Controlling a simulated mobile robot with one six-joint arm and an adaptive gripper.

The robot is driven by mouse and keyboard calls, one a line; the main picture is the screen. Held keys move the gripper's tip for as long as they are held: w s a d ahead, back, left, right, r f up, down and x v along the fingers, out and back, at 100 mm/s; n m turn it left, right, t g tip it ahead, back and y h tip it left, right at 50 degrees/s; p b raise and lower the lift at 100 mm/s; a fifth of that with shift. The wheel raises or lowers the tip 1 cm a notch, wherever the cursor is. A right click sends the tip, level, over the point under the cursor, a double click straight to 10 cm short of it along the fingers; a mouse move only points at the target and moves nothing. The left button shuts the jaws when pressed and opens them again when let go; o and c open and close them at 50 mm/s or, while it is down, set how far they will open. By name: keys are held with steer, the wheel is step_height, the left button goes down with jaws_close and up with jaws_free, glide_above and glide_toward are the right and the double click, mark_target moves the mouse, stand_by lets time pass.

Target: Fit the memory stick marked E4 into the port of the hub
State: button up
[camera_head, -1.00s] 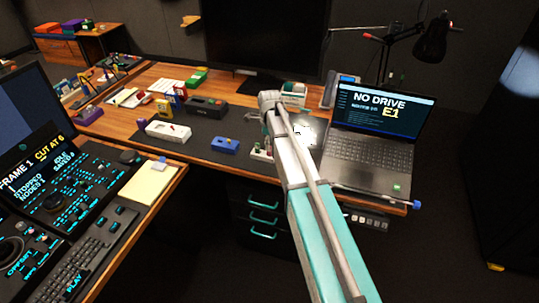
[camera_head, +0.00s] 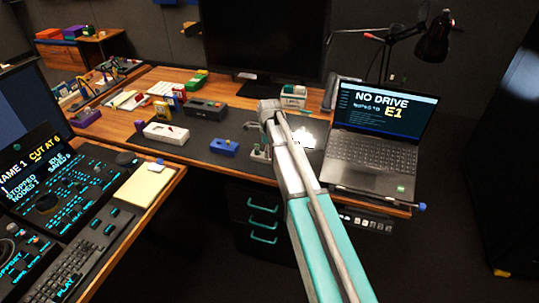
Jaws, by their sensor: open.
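The memory stick marked E4 cannot be picked out; no marking on the small items is legible at this size. The hub cannot be told for certain among the small boxes on the dark mat (camera_head: 205,128). My arm reaches in from the lower right over the mat. My gripper (camera_head: 252,125) shows only as a small grey shape left of the arm's end, apparently empty; its fingers are mostly unclear.
A laptop (camera_head: 375,140) reading "NO DRIVE" and "E1" stands right of my arm. A monitor (camera_head: 262,40) stands behind, a lamp (camera_head: 433,42) at back right. A control console (camera_head: 70,200) and notepad (camera_head: 148,183) are at left. Bare mat lies between the small boxes.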

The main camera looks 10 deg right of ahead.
jaws_close()
steer(key=shift+r, duration=0.2)
stand_by(0.5)
step_height(320, 180, up, 2)
steer(key=shift+p, duration=1.25)
steer(key=s+r+p, duration=1)
steer(key=s, duration=0.4)
steer(key=shift+r, duration=0.3)
